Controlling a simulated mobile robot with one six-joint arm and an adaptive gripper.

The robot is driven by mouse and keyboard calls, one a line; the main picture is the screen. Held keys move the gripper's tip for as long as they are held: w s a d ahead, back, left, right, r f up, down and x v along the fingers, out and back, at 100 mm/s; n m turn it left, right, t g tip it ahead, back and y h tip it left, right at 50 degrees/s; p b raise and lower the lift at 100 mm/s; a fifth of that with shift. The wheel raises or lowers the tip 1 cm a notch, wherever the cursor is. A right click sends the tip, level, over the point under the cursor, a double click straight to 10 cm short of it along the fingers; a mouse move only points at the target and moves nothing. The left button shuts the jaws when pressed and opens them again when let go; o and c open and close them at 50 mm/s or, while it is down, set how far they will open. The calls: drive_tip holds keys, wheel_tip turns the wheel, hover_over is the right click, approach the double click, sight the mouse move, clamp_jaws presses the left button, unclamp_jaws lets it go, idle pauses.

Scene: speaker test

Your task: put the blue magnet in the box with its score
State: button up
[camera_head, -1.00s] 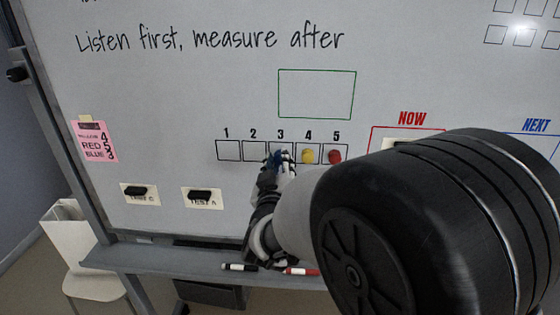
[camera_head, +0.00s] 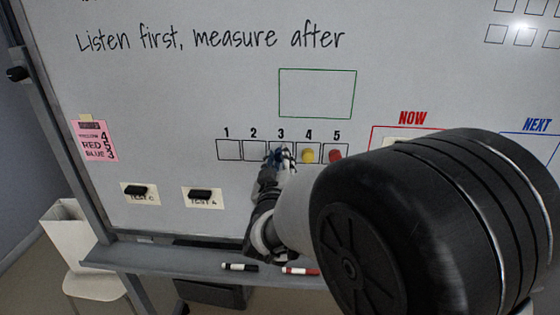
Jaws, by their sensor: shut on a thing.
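My gripper (camera_head: 279,160) is at the whiteboard, in front of the box under the number 3. It is shut on the blue magnet (camera_head: 275,154), of which only a little shows between the fingers. The fingers hide most of box 3, and I cannot tell whether the magnet touches the board. The row of numbered boxes (camera_head: 228,150) runs from 1 to 5. The pink score note (camera_head: 94,141) at the left reads yellow 4, red 5, blue 3.
A yellow magnet (camera_head: 308,156) is in box 4 and a red magnet (camera_head: 335,156) is in box 5. Boxes 1 and 2 are empty. Two black magnets hold cards (camera_head: 204,203) at lower left. A tray (camera_head: 180,264) with markers runs below the board.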

drive_tip(key=shift+w, duration=0.15)
drive_tip(key=o, duration=1)
drive_tip(key=shift+o, duration=0.3)
drive_tip(key=o, duration=0.3)
drive_tip(key=s+b, duration=0.1)
drive_tip(key=s, duration=0.6)
drive_tip(key=shift+a, duration=0.15)
